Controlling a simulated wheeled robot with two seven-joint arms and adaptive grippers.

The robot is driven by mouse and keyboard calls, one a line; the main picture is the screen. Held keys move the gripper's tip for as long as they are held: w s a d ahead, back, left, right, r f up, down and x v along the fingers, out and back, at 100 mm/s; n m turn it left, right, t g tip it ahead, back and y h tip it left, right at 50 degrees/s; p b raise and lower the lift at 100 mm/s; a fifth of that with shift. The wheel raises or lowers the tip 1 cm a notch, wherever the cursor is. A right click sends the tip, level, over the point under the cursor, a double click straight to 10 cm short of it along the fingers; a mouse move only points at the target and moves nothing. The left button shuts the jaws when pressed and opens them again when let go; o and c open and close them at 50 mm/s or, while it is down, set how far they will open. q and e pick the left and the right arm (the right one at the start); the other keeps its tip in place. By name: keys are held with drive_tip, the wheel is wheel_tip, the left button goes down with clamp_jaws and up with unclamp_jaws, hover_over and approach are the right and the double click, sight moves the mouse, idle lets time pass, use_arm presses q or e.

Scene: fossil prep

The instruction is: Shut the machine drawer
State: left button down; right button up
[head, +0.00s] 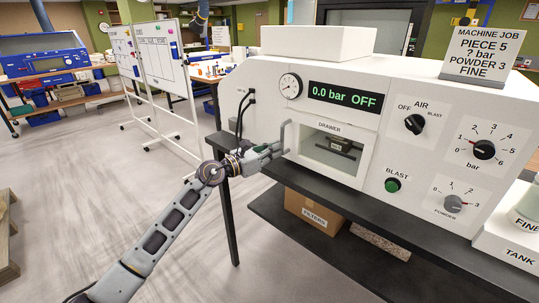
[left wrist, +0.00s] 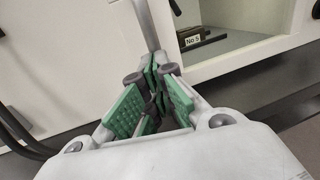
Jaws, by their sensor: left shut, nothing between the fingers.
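The white machine (head: 260,90) has an opening labelled DRAWER (head: 318,160) in its front, and I can see into it. A dark piece (head: 341,146) lies inside; its tag reads No 5 in the left wrist view (left wrist: 192,40). A grey upright bar handle (head: 287,136) stands at the left edge of the opening. My left gripper (head: 280,151) is shut and empty, its fingertips close by the lower part of this bar. In the left wrist view the bar (left wrist: 145,24) rises just beyond the fingers. Whether they touch is unclear. My right gripper is out of view.
The machine stands on a dark table (head: 310,199). A FILTERS box (head: 314,213) sits on the shelf below. Dark cables (head: 241,115) hang left of the opening. Knobs and a green BLAST button (head: 392,185) are to the right. Open floor lies at left.

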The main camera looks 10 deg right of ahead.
use_arm(q)
drive_tip(key=shift+w+r, duration=0.1)
drive_tip(key=shift+r, duration=0.2)
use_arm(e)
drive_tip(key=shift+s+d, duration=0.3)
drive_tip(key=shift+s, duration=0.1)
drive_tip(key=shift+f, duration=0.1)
